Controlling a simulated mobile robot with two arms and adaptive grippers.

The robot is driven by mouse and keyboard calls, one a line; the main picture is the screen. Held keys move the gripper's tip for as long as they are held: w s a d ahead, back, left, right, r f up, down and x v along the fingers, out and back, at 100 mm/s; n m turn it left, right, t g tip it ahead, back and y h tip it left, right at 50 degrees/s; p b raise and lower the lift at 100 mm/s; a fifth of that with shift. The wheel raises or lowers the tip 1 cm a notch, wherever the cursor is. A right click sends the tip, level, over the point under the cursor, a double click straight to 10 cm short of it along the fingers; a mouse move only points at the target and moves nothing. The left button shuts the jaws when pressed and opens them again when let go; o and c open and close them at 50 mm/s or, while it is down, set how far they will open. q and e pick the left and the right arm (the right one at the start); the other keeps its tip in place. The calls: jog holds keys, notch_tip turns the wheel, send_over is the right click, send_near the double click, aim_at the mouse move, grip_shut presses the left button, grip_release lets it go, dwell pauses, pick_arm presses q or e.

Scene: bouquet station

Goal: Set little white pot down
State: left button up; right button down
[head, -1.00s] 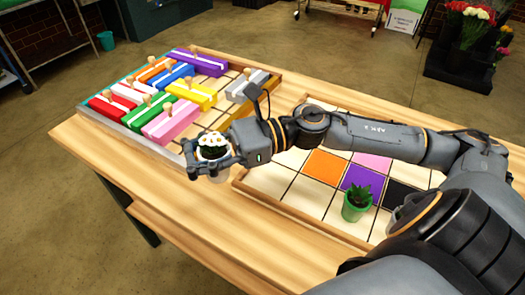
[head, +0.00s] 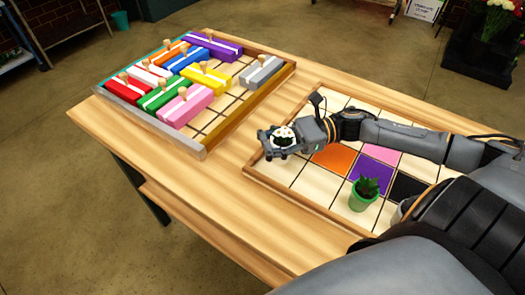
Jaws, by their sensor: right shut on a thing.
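The little white pot (head: 283,138) holds a dark green plant with white flowers. My right gripper (head: 277,139) is shut around it and hides most of the pot's body. In the head view they appear over the left part of the tiled board (head: 268,176), left of its orange square (head: 331,160). Whether the pot touches the board cannot be told. My left gripper is out of view.
A green pot with a succulent (head: 364,195) stands on the tiled board near the purple square. A framed tray (head: 205,150) with several coloured, knobbed blocks is at the upper left. Bare wooden table (head: 222,180) lies between tray and board.

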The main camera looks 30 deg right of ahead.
notch_tip(320, 180, down, 2)
jog(key=shift+f, duration=0.25)
jog(key=shift+a, duration=0.1)
jog(key=shift+f, duration=0.1)
jog(key=shift+f, duration=0.15)
jog(key=c, duration=0.7)
grip_release()
